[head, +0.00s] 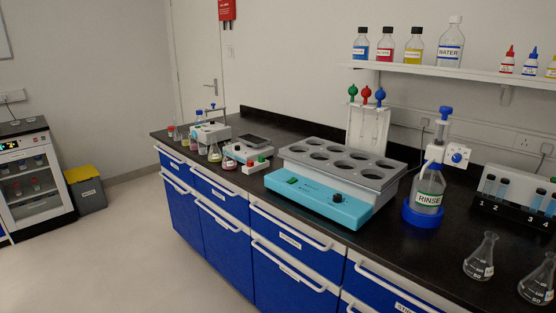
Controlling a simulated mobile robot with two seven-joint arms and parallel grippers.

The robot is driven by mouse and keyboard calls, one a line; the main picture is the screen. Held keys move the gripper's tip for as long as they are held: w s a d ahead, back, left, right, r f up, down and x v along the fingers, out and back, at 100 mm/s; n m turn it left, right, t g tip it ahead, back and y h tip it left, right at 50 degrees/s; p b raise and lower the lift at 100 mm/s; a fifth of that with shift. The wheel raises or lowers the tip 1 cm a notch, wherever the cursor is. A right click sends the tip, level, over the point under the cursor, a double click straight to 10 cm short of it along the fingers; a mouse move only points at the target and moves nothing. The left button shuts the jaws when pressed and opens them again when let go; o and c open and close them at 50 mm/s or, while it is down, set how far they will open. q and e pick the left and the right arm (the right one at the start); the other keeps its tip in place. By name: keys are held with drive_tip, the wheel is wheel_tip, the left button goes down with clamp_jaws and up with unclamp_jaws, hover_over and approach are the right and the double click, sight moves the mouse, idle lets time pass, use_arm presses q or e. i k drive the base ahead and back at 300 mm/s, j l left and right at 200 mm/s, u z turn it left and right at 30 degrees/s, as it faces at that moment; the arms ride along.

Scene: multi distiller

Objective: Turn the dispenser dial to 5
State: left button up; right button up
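The dispenser (438,153) is a white bottle-top unit with a blue plunger cap, standing at the right on the black bench. Its dial (457,158) is a small blue knob on a white face at the dispenser's right side. The numbers on it are too small to read, so the setting cannot be told. The dispenser sits on a clear bottle labelled RINSE (429,185), which stands upright in a blue round base (424,216). Neither of my grippers is in view.
A turquoise multi-well heater (318,202) stands left of the bottle. A numbered tube rack (515,200) and two glass flasks (481,257) (538,280) stand to the right. A shelf (440,70) with bottles hangs above. Some bench in front of the bottle is clear.

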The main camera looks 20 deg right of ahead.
sight(457, 158)
drive_tip(key=k+l+z, duration=0.4)
drive_tip(key=l+z, duration=0.2)
drive_tip(key=k+l+z, duration=0.15)
drive_tip(key=l, duration=0.2)
drive_tip(key=k+l+z, duration=0.2)
drive_tip(key=l, duration=0.15)
drive_tip(key=l+z, duration=0.15)
drive_tip(key=l, duration=0.2)
